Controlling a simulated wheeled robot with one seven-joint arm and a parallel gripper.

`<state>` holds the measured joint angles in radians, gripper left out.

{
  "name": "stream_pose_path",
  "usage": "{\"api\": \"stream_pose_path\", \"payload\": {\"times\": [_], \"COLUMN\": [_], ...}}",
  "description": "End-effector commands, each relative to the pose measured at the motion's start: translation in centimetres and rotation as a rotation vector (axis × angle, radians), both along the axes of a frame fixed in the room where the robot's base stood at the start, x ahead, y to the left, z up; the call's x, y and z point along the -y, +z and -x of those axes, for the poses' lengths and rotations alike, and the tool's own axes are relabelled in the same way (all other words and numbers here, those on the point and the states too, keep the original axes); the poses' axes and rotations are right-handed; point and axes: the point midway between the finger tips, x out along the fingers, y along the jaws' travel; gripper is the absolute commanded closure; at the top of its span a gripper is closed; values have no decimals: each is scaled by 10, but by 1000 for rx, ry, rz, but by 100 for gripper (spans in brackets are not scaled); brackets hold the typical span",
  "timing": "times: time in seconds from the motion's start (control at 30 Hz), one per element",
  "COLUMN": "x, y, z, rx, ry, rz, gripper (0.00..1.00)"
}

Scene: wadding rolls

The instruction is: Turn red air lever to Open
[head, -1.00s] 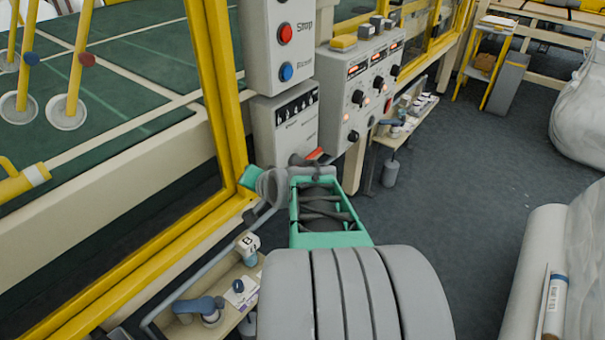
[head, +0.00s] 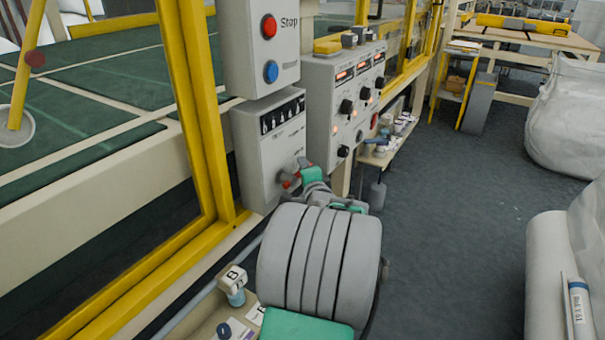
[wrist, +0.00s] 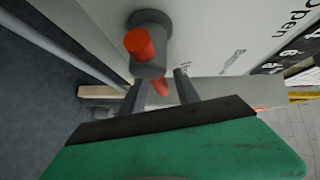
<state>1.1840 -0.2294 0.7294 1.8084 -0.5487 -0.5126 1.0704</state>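The red air lever (head: 287,184) sits low on the front of the grey-white box (head: 250,160), partly hidden by my gripper (head: 302,176). In the wrist view the lever shows as a grey hub with a round red end (wrist: 139,44) facing me, and more red (wrist: 160,87) shows below the hub. My gripper (wrist: 160,78) has its two dark fingers apart, one on each side of that lower red part. I cannot tell whether either finger touches it. The word "Open" (wrist: 297,22) is printed on the panel, to the right of the lever in the wrist view.
Above the lever box is a box with a red Stop button (head: 269,26) and a blue button (head: 271,71). A control panel with knobs (head: 345,106) stands to the right. A yellow frame (head: 190,110) rises on the left. Grey floor (head: 450,220) is free on the right.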

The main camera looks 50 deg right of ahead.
Motion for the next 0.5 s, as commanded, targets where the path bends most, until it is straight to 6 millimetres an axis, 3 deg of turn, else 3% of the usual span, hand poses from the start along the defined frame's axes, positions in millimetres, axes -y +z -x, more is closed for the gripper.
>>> {"api": "stream_pose_path", "payload": {"times": [0.27,0.5], "x": [1,-1], "y": [0,0], "z": [-4,-4], "rx": [-1,-1], "ry": [3,5], "rz": [0,0], "gripper": [63,83]}}
